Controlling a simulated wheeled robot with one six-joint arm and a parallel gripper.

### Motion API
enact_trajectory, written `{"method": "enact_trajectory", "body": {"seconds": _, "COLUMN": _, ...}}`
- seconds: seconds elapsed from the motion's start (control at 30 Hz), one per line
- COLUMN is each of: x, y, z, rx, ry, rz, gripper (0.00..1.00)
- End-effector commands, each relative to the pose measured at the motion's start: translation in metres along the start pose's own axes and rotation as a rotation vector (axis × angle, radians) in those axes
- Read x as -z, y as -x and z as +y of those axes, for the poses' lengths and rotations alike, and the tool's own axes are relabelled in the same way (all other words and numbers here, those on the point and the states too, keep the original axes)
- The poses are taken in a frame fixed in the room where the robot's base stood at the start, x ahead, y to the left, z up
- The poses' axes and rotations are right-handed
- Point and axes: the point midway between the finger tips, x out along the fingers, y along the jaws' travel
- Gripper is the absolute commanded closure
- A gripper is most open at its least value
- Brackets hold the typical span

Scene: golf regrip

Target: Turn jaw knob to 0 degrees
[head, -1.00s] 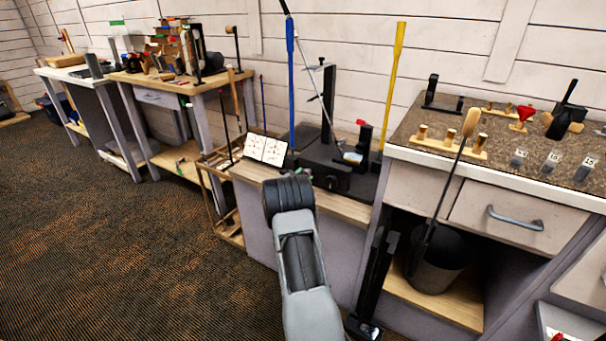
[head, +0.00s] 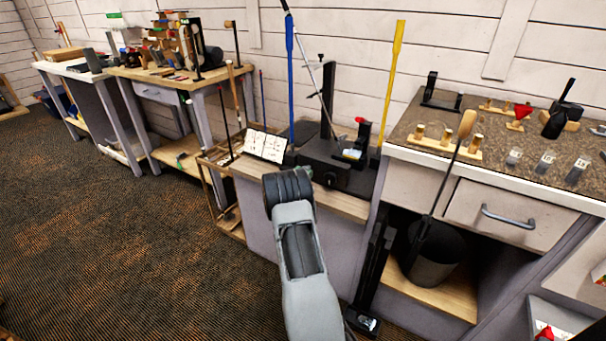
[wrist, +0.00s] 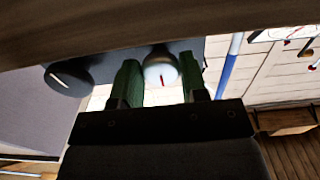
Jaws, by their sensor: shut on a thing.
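In the wrist view, the two green fingers of my gripper (wrist: 160,80) stand either side of a round silver-grey knob (wrist: 155,66) with a red mark. The gripper is shut on this knob, and the red mark points down and slightly right in that picture. A darker knob (wrist: 68,80) with a white line sits to the left, outside the fingers. No label shows which one is the jaw knob. In the head view, the black club machine (head: 352,172) stands on the low bench, with a dark knob (head: 330,180) on its front. My arm hides the gripper there.
A white chart (head: 265,146) lies left of the machine. A blue shaft (head: 290,75) and a yellow shaft (head: 394,75) stand near it. The right bench (head: 480,185) holds several small tools above a dark bin (head: 435,255). Carpet at left is open.

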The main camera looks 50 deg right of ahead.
Motion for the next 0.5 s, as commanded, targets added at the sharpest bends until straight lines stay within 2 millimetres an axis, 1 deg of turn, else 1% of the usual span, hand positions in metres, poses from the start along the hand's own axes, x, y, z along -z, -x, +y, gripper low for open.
{"method": "enact_trajectory", "body": {"seconds": 0.33, "x": -0.0017, "y": 0.0003, "z": 0.0006, "rx": -0.001, "ry": 0.005, "rz": -0.002, "gripper": 0.84}}
{"method": "enact_trajectory", "body": {"seconds": 0.37, "x": -0.0017, "y": 0.0003, "z": 0.0006, "rx": -0.001, "ry": 0.005, "rz": -0.002, "gripper": 0.59}}
{"method": "enact_trajectory", "body": {"seconds": 0.5, "x": -0.0013, "y": 0.0002, "z": 0.0004, "rx": -0.001, "ry": 0.004, "rz": -0.002, "gripper": 0.46}}
